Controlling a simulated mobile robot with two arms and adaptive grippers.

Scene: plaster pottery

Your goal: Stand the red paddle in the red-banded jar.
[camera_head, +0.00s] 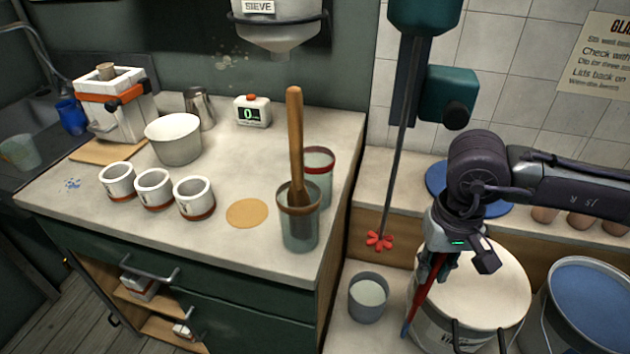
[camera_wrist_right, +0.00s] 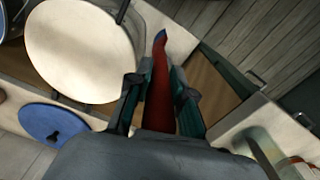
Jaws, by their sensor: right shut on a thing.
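The red paddle (camera_head: 425,293) hangs below my right gripper (camera_head: 436,266), tilted, with its blue tip down in front of the large white-lidded bucket. In the right wrist view the red paddle (camera_wrist_right: 160,85) sits between the two fingers of my right gripper (camera_wrist_right: 160,92), which is shut on it. The red-banded jar (camera_head: 321,175) stands on the counter near its right edge, with pale contents. A brown-banded jar (camera_head: 299,232) holding a wooden-handled tool stands in front and hides its lower left part. The gripper is right of both jars and apart from them. My left gripper is not in view.
A mixer shaft with a red whisk (camera_head: 379,240) hangs between the counter and my right arm. The white-lidded bucket (camera_head: 490,285), a grey pail (camera_head: 368,300) and a blue-filled tub (camera_head: 595,300) stand low at the right. Three white cups (camera_head: 154,189) stand on the counter.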

